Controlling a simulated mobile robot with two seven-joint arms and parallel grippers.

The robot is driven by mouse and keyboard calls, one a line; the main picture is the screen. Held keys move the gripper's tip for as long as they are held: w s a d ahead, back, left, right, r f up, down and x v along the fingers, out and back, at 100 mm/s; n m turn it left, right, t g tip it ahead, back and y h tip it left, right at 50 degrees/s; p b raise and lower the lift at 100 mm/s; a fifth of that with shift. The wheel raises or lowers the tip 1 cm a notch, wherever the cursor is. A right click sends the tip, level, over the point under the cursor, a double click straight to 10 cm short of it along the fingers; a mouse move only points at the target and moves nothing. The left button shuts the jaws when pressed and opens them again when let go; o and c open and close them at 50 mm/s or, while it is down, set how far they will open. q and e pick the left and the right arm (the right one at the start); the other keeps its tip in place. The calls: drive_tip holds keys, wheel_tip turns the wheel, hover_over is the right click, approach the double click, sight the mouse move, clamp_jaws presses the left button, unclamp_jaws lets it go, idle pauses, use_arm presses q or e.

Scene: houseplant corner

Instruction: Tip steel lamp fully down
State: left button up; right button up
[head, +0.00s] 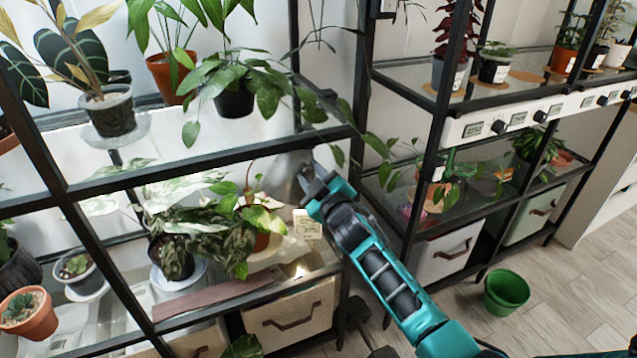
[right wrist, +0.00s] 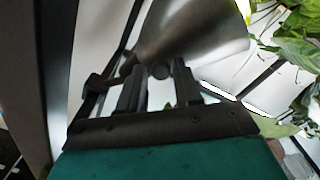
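The steel lamp (head: 287,174) is a brushed grey, cone-shaped shade hanging under the middle shelf of the left rack. Its wide mouth faces down and to the left in the head view. In the right wrist view the shade (right wrist: 195,35) fills the top centre, with a small dark knob at its narrow end. My right gripper (head: 317,184) is at the shade's right side. In the right wrist view its two fingers (right wrist: 158,78) stand apart around the knob; whether they press on it is unclear. My left gripper is out of view.
Leafy potted plants (head: 240,218) crowd the shelf below the lamp. A black rack post and shelf edge (head: 215,160) are close to my right gripper. A small cream label card (head: 307,224) stands below it. A green pot (head: 507,291) sits on the floor at right.

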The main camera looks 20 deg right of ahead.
use_arm(q)
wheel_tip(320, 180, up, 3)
drive_tip(key=p, duration=0.2)
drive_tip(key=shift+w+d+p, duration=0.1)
drive_tip(key=shift+p, duration=0.25)
use_arm(e)
drive_tip(key=s, duration=1.2)
drive_tip(key=shift+s+d, duration=0.25)
drive_tip(key=shift+s, duration=0.15)
